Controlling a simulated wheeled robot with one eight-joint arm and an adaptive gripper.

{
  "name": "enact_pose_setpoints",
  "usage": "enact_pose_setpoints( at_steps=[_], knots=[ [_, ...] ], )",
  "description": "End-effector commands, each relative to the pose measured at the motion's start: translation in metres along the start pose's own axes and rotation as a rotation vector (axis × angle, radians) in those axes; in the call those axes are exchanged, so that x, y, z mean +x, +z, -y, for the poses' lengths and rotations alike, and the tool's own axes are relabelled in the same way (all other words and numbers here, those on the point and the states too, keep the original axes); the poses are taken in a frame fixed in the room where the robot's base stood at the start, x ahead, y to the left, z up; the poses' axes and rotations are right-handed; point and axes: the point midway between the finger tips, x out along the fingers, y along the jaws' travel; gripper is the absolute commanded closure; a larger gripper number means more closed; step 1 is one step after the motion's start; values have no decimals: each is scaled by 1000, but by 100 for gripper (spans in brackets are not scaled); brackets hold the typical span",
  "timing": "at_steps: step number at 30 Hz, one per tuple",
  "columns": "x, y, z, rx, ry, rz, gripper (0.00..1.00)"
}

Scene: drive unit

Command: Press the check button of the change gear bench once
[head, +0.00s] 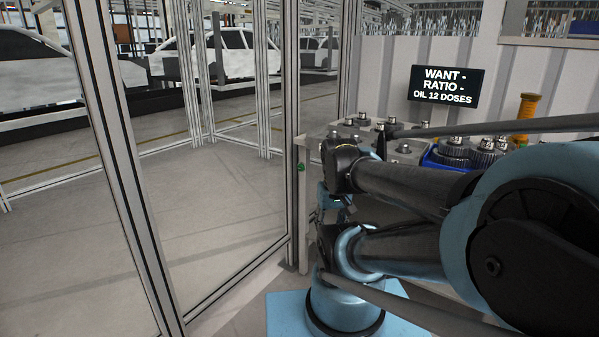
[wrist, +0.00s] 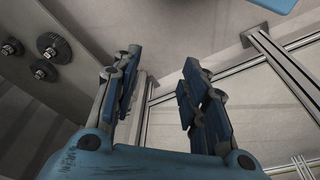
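The change gear bench (head: 312,140) stands right of centre in the head view, partly hidden behind my arm. A small green part (head: 301,167) shows at its left end; I cannot tell whether it is the check button. A black display (head: 446,87) above the bench reads "WANT - RATIO - OIL 12 DOSES". In the wrist view my gripper (wrist: 163,62) is open, with nothing between its blue-padded fingers. In the head view it is mostly hidden by my arm. No button shows in the wrist view.
Dark gears (wrist: 53,47) on a grey surface show at the left in the wrist view. Gears (head: 453,152) also sit in a blue tray on the bench, near an orange bottle (head: 527,107). A framed fence (head: 290,130) stands close left of the bench. White car bodies stand beyond it.

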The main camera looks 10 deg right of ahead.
Motion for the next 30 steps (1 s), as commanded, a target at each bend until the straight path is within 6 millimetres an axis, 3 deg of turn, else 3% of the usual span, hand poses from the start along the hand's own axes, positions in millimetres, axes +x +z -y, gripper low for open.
enact_pose_setpoints(
  at_steps=[2, 7, 8, 14, 30],
  knots=[
    [0, 0, 0, 0, 0, 0, 60],
    [-8, 4, 0, -6, 1, -16, 99],
    [-9, 2, 0, -10, 2, -18, 100],
    [-19, -30, -1, -55, 12, -47, 100],
    [-39, -147, 1, -226, 57, -154, 100]
  ],
)
